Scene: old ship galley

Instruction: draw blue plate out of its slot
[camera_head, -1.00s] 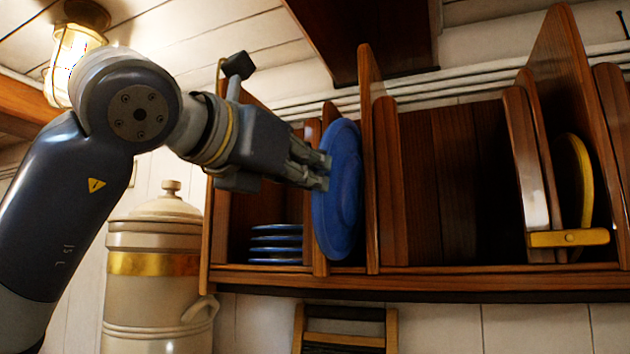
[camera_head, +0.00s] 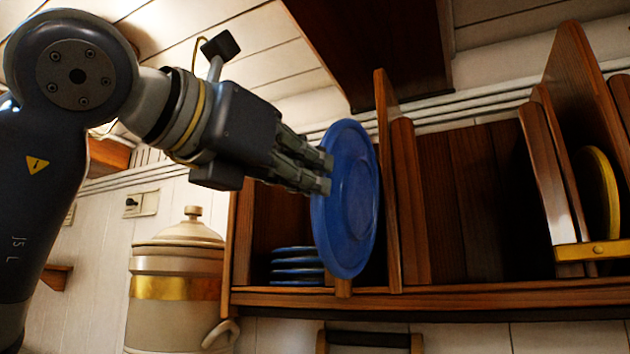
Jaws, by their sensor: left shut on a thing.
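The blue plate (camera_head: 352,205) stands upright on edge at the front of the wooden rack, its face turned partly towards me. My left gripper (camera_head: 328,174) comes in from the left and is shut on the plate's left edge. The plate overlaps the shelf's front edge in the picture and hides most of its slot and the divider behind it. A tall wooden divider (camera_head: 386,150) rises just right of it. I cannot tell whether the plate is fully clear of the slot. My right gripper is not in view.
Several flat blue-rimmed plates (camera_head: 297,265) lie stacked in the left compartment. A yellow plate (camera_head: 598,190) stands in a right slot behind a yellow bar (camera_head: 592,251). A beige crock (camera_head: 178,280) stands lower left. The middle compartment (camera_head: 462,205) is empty. A dark wooden cabinet (camera_head: 375,45) hangs above.

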